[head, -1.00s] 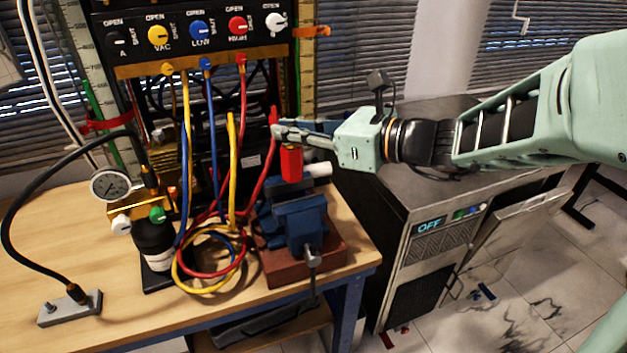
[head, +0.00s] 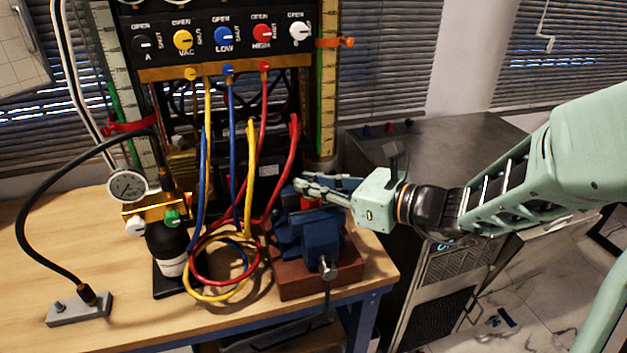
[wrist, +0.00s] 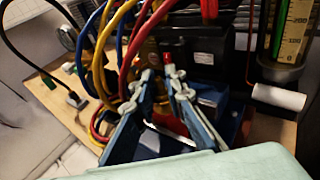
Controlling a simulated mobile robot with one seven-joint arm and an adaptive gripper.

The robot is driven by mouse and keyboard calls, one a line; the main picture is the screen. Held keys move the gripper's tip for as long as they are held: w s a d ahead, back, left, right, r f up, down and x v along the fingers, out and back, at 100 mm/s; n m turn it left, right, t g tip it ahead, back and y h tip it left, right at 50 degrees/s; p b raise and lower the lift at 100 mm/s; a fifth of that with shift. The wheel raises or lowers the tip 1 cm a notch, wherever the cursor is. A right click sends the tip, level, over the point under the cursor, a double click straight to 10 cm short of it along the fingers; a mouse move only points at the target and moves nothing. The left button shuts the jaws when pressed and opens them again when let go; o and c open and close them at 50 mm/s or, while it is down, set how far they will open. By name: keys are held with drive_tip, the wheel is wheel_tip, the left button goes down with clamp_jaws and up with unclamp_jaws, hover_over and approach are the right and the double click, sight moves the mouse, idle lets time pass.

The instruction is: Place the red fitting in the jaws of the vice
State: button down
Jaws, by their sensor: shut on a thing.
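The blue vice (head: 312,238) stands on a red-brown base at the right end of the wooden bench. My gripper (head: 300,186) is low over the vice, coming in from the right, and is shut on the red fitting (head: 307,202). Only a small part of the fitting shows below the fingers in the head view, right at the top of the jaws. In the wrist view a red tip (wrist: 168,57) shows between my fingertips (wrist: 160,78). My fingers hide the jaw gap, so I cannot tell how deep the fitting sits or whether it touches the jaws.
Yellow, blue and red hoses (head: 240,215) hang from the valve panel (head: 220,38) and coil just left of the vice. A gauge (head: 127,186) and a black bottle (head: 170,250) stand further left. A metal-topped cabinet (head: 440,150) is to the right.

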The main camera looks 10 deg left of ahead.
drive_tip(key=c, duration=2.4)
unclamp_jaws()
drive_tip(key=shift+f, duration=0.15)
drive_tip(key=o, duration=0.5)
drive_tip(key=shift+c, duration=0.2)
drive_tip(key=shift+r, duration=0.2)
drive_tip(key=shift+d+r, duration=0.1)
drive_tip(key=shift+d, duration=0.25)
drive_tip(key=p+v, duration=0.1)
drive_tip(key=v, duration=1)
drive_tip(key=shift+s+d, duration=0.2)
drive_tip(key=shift+a, duration=0.1)
